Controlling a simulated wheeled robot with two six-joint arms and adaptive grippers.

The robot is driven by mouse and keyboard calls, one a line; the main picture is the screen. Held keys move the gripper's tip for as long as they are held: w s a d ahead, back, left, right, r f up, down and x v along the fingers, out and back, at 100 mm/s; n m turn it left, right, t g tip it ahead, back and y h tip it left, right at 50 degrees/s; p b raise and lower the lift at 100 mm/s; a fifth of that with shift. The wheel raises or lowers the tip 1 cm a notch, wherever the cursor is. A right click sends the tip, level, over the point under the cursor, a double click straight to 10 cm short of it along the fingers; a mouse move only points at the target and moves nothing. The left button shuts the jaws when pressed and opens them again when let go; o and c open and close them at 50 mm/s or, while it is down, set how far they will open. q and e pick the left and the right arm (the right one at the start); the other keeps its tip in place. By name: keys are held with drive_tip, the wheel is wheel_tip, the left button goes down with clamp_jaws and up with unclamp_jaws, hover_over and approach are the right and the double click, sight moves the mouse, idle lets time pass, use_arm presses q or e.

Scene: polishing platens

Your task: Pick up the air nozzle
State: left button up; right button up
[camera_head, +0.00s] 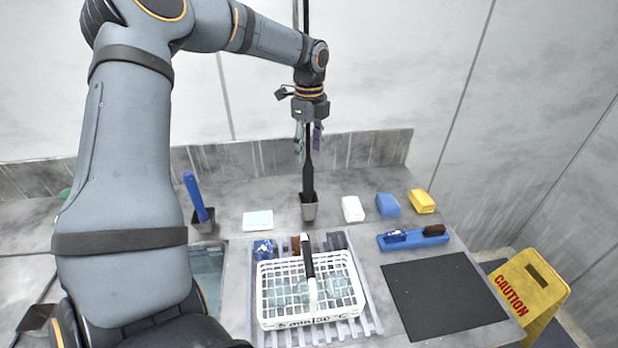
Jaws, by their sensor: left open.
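A slim black upright piece that looks like the air nozzle (308,178) stands in a small grey holder (309,208) at the back middle of the counter. A thin black line, like a hose, runs up from it and shows again above my arm. My left gripper (309,140) points down above the nozzle, its fingers apart on either side of the black line in the picture. I cannot tell whether the line lies between the fingers or behind them. The gripper is not closed on anything. My right gripper is not in view.
A white basket (262,302) stands on a ribbed grey rack in front. A blue upright tool (195,197) stands in another holder at left. White, blue and yellow blocks (421,201), a blue tray (390,246) and a black mat (443,296) lie right. A caution sign (530,290) stands beyond.

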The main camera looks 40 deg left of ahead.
sight(309, 164)
use_arm(q)
wheel_tip(309, 164, down, 4)
drive_tip(key=shift+s+f, duration=0.1)
drive_tip(key=shift+f, duration=0.4)
drive_tip(key=shift+f+p, duration=0.25)
drive_tip(key=shift+p, duration=0.2)
wheel_tip(309, 164, down, 4)
drive_tip(key=shift+s+r+p, duration=0.1)
drive_tip(key=shift+p, duration=0.55)
drive_tip(key=shift+f, duration=0.4)
drive_tip(key=shift+r, duration=0.1)
drive_tip(key=c, duration=0.4)
clamp_jaws()
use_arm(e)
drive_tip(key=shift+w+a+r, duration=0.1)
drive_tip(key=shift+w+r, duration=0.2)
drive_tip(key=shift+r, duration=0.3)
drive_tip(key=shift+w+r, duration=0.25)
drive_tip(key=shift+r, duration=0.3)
